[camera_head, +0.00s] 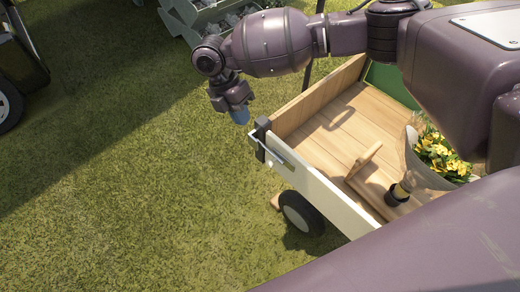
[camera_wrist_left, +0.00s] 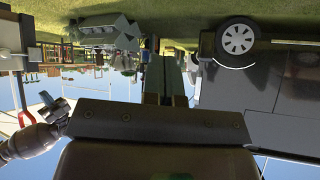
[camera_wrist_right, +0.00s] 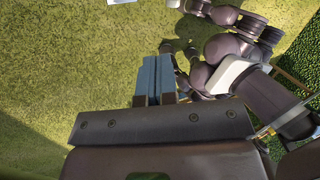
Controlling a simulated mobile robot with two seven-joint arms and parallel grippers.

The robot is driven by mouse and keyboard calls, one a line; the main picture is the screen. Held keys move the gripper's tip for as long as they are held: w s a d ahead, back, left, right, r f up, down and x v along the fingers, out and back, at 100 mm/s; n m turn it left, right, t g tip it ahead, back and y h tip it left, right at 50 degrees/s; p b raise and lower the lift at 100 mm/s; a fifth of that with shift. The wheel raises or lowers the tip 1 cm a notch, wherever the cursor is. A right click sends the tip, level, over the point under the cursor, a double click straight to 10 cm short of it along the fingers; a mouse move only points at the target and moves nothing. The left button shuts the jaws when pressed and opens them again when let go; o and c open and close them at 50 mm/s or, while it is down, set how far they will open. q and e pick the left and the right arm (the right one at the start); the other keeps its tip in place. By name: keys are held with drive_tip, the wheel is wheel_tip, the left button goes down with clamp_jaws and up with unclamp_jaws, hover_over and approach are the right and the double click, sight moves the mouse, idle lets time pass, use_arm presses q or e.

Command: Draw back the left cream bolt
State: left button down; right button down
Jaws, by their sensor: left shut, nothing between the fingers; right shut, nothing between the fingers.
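A wooden cart (camera_head: 345,115) stands on the grass with a cream board (camera_head: 318,195) along its near edge. At that board's left corner is a dark bracket (camera_head: 261,138), with a slim metal bolt (camera_head: 283,160) lying along the board beside it. My right gripper (camera_head: 239,116) is shut and empty, just left of and above the bracket, apart from it. Its blue fingers show together in the right wrist view (camera_wrist_right: 154,80). My left gripper (camera_wrist_left: 165,78) is shut and empty in the left wrist view and does not show in the head view. The board's right end is hidden.
The cart's wheel (camera_head: 300,213) is below the board. Grey crates (camera_head: 205,15) stand at the back. Open grass lies left of the cart.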

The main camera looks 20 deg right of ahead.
use_arm(q)
drive_tip(key=shift+s+a+f, duration=0.1)
drive_tip(key=shift+s+f, duration=0.05)
drive_tip(key=shift+s, duration=0.1)
use_arm(e)
drive_tip(key=b, duration=0.1)
approach(267, 163)
drive_tip(key=w+f, duration=0.2)
drive_tip(key=s+f, duration=0.1)
drive_tip(key=f, duration=0.1)
drive_tip(key=s+d+f+b, duration=0.1)
drive_tip(key=s+f, duration=0.1)
drive_tip(key=shift+s+d+f, duration=0.1)
drive_tip(key=shift+d, duration=0.1)
use_arm(q)
drive_tip(key=shift+w+d+m, duration=0.3)
drive_tip(key=shift+w+d, duration=0.05)
drive_tip(key=shift+w, duration=0.3)
use_arm(e)
drive_tip(key=shift+s+d+f, duration=0.2)
drive_tip(key=shift+s+f, duration=0.1)
drive_tip(key=shift+s, duration=0.05)
use_arm(q)
drive_tip(key=shift+s+f, duration=0.1)
